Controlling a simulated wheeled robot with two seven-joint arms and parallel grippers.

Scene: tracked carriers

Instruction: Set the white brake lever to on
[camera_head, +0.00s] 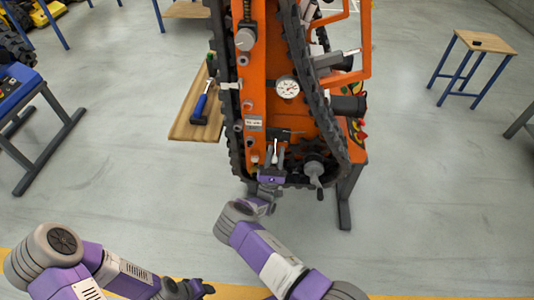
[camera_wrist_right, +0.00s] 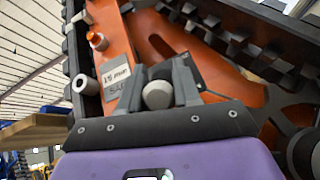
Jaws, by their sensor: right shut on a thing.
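The white brake lever shows as a round pale knob (camera_wrist_right: 157,95) in the right wrist view, low on the orange side plate of the tracked carrier (camera_head: 258,80). My right gripper (camera_head: 274,158) reaches up to the lower end of the carrier. In the right wrist view its two dark fingers (camera_wrist_right: 160,80) stand on either side of the knob, shut on it. The lever's shaft is hidden behind the knob and fingers. A small label plate (camera_wrist_right: 116,75) sits to the left of the fingers; its text is too blurred to read surely. My left gripper (camera_head: 192,289) hangs low at the bottom, away from the carrier.
Black tracks (camera_head: 300,60) flank the orange plate. A wooden shelf (camera_head: 184,128) with a blue-handled hammer (camera_head: 201,103) lies left. A small table (camera_head: 486,40) stands right.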

